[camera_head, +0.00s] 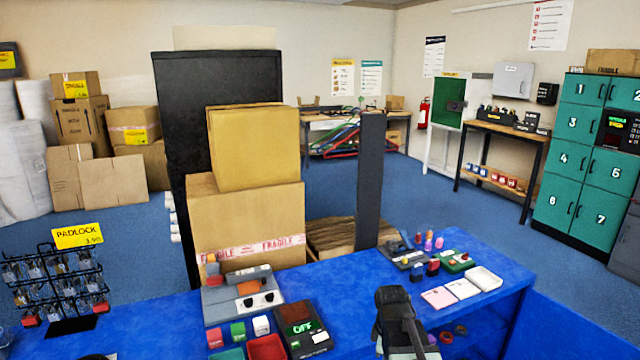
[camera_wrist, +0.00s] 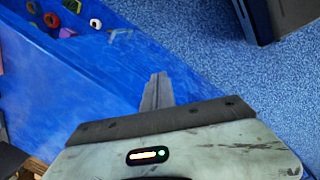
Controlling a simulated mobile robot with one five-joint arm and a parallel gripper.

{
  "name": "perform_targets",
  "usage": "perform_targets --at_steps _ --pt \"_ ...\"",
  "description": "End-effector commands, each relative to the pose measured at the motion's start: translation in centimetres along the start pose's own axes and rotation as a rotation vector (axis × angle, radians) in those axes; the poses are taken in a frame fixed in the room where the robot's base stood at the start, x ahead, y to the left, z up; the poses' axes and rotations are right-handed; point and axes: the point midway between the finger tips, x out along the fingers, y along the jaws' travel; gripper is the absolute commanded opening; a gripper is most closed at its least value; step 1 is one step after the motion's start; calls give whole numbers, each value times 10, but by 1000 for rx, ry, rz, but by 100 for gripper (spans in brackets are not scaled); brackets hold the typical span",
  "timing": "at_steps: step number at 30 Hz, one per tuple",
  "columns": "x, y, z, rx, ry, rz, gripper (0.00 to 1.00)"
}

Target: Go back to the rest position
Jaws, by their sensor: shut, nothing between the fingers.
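My gripper (camera_wrist: 158,80) points away from the wrist camera, its fingers closed together with nothing between them. In the wrist view it shows over the blue counter, near the edge where the blue carpet begins. In the head view, a dark part of my arm stands at the bottom centre, in front of the blue counter (camera_head: 150,325); the fingertips cannot be made out there.
The counter holds a padlock rack (camera_head: 60,285), a card terminal (camera_head: 302,330), a red tray (camera_head: 267,347), stamps and a white tray (camera_head: 485,279). Tape rolls (camera_head: 446,338) lie right of my arm. Cartons (camera_head: 245,220) stand behind. Carpet (camera_head: 440,195) is free towards the green lockers (camera_head: 585,160).

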Motion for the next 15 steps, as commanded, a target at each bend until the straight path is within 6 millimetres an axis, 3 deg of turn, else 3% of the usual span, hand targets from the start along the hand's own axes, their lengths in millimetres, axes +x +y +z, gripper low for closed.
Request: perform_targets --at_steps 1,6,14,15 --pt "-4 -30 -7 129 7 -21 0" --pt "-8 -71 -3 619 -1 -91 0" --pt "-10 -87 -2 1170 -55 -138 0" --pt "-23 -86 -4 1210 -57 -137 0"
